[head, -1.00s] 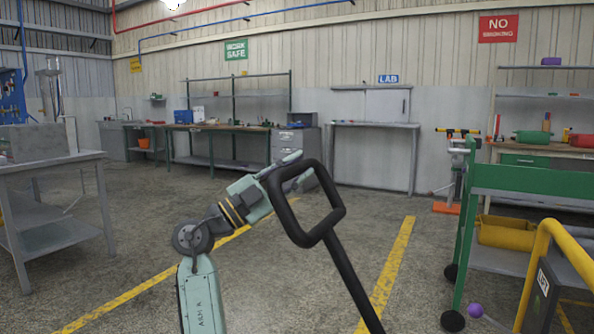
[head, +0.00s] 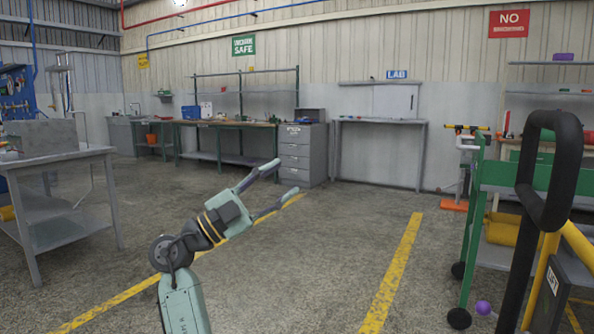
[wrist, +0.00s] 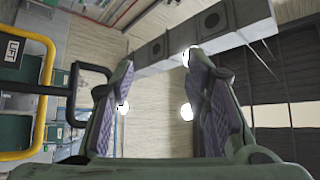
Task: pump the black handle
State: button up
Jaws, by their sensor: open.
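The black handle (head: 548,165) is a thick loop on a long dark shaft, close at the right side of the head view. It stands nearly upright, its lower end cut off by the frame. My gripper (head: 287,180) is left of it, apart from it, with its two fingers spread and nothing between them. In the wrist view my gripper (wrist: 155,95) is also open and empty. A black bar that looks like part of the handle (wrist: 75,95) shows there beside the left finger; I cannot tell whether it touches.
A yellow rail (head: 543,285) and a green cart (head: 478,215) stand behind the handle at right. A purple ball (head: 483,307) lies by the cart. A grey table (head: 60,185) stands at left. The middle floor with yellow lines is clear.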

jog(key=v, duration=0.5)
jog(key=shift+a+f, duration=0.15)
jog(key=shift+a, duration=0.05)
